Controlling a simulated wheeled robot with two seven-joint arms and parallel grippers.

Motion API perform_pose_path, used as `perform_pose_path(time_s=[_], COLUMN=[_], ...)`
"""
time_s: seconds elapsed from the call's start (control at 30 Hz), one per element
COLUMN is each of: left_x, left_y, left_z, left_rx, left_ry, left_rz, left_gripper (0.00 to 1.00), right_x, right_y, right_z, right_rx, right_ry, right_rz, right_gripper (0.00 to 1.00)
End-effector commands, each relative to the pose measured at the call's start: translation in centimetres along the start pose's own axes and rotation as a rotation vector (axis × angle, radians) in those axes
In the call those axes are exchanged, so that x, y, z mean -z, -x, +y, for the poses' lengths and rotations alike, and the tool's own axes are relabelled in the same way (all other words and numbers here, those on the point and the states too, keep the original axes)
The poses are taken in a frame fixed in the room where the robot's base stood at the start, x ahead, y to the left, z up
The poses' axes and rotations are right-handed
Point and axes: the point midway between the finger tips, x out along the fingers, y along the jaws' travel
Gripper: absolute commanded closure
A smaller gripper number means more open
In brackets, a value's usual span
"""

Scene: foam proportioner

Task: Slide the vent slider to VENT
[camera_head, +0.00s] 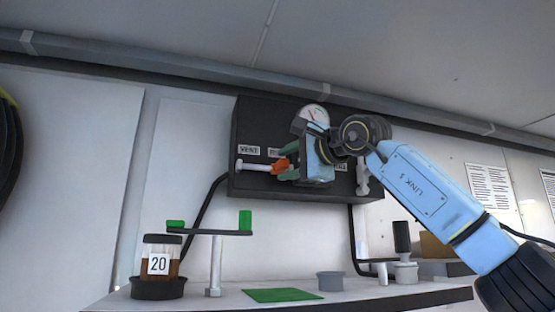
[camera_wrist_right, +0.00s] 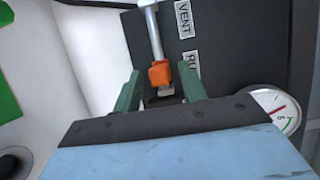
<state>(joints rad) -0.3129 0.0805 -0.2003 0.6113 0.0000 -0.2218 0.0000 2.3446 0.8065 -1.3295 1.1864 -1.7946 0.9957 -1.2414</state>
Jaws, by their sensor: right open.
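The orange vent slider (camera_head: 281,166) sits on a light metal rod (camera_head: 255,167) on the front of the black panel box (camera_head: 240,188). It also shows in the wrist view (camera_wrist_right: 160,74), beside a partly hidden label reading "RU" (camera_wrist_right: 191,64). The VENT label (camera_head: 248,149) is at the left end of the rod; bare rod shows between that end and the slider. My right gripper (camera_head: 286,162) is open, its green fingers above and below the slider. In the wrist view the fingers (camera_wrist_right: 160,88) stand either side of it with visible gaps. My left gripper is out of view.
Below, a bench (camera_head: 230,300) holds a jar marked 20 (camera_head: 159,262), a post with a green-ended crossbar (camera_head: 210,232), a green mat (camera_head: 282,295) and a grey cup (camera_head: 331,281). Black hoses run down from the box.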

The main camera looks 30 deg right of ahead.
Motion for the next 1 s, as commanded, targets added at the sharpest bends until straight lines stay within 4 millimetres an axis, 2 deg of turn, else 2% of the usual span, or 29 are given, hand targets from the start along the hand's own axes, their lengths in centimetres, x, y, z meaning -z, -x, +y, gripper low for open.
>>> perform_pose_path(time_s=[0.1,0.23,0.6,0.9,1.0], left_x=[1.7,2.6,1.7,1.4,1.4], left_y=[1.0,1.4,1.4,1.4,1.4], left_z=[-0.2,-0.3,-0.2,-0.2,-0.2], left_rx=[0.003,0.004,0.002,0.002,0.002], left_ry=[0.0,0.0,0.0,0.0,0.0], left_rz=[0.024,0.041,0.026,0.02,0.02], left_gripper=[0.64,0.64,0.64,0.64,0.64], right_x=[0.0,-0.1,-0.1,-0.1,-0.1], right_y=[-1.9,-3.1,-3.6,-3.6,-3.6], right_z=[-0.2,-0.1,0.1,0.1,0.1], right_rx=[-0.002,-0.002,0.0,-0.001,-0.001], right_ry=[-0.001,-0.001,0.0,0.0,0.0], right_rz=[0.0,-0.001,-0.001,-0.001,-0.001], right_gripper=[0.58,0.58,0.58,0.97,1.0])
